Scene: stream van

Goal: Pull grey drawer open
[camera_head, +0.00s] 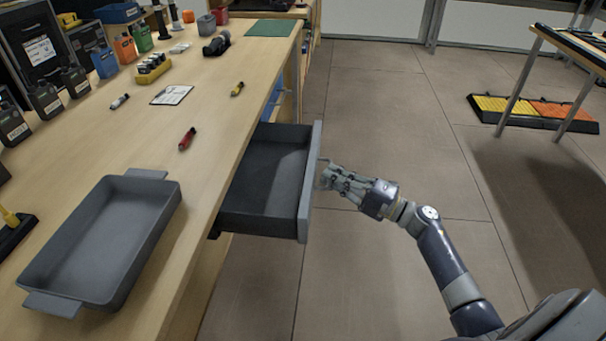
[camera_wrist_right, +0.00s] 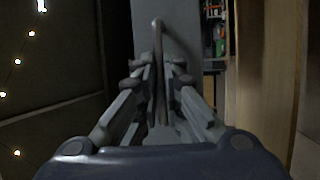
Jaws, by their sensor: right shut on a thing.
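The grey drawer (camera_head: 262,195) stands pulled out from under the wooden workbench in the head view, and its inside looks empty. Its front panel (camera_head: 309,185) faces right. My right gripper (camera_head: 326,177) is at the outer face of that panel, shut on the drawer handle. In the right wrist view the handle (camera_wrist_right: 158,35) shows as a thin bar running between the fingers (camera_wrist_right: 160,90), with the grey panel (camera_wrist_right: 180,35) behind it. In the head view the handle is mostly hidden by the fingers. My left gripper is not in view.
A grey tray (camera_head: 60,243) lies on the workbench (camera_head: 215,110) near its front edge. A table (camera_head: 575,50) stands far right.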

